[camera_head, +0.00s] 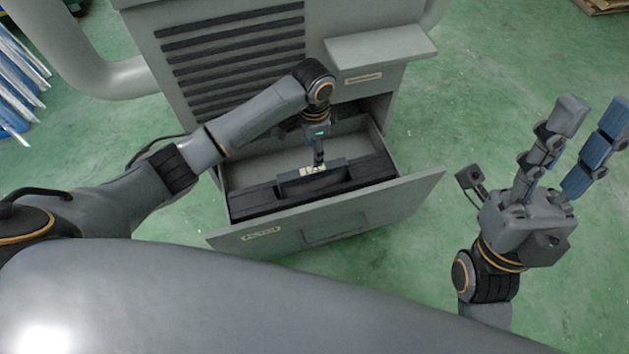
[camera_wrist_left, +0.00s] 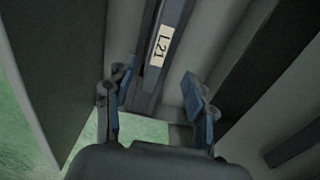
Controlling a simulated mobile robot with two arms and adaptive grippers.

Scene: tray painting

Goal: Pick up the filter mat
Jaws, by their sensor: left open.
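The filter mat appears to be the dark, narrow piece with a pale label (camera_head: 330,180) in the open drawer. In the left wrist view a dark strip (camera_wrist_left: 150,84) carries a label reading L21. My left gripper (camera_head: 319,155) reaches down into the drawer over the labelled piece. In the left wrist view the left gripper (camera_wrist_left: 157,105) has its two blue fingers spread, one on each side of the strip's line. I cannot tell whether they touch it. My right gripper (camera_head: 594,112) is empty, fingers apart, outside the drawer at the right.
The grey drawer (camera_head: 375,212) is pulled out of a grey cabinet (camera_head: 140,40) with dark louvres. A long dark piece (camera_head: 262,203) lies in the drawer. A grey ledge (camera_head: 375,52) juts out above. Green floor is clear on the right.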

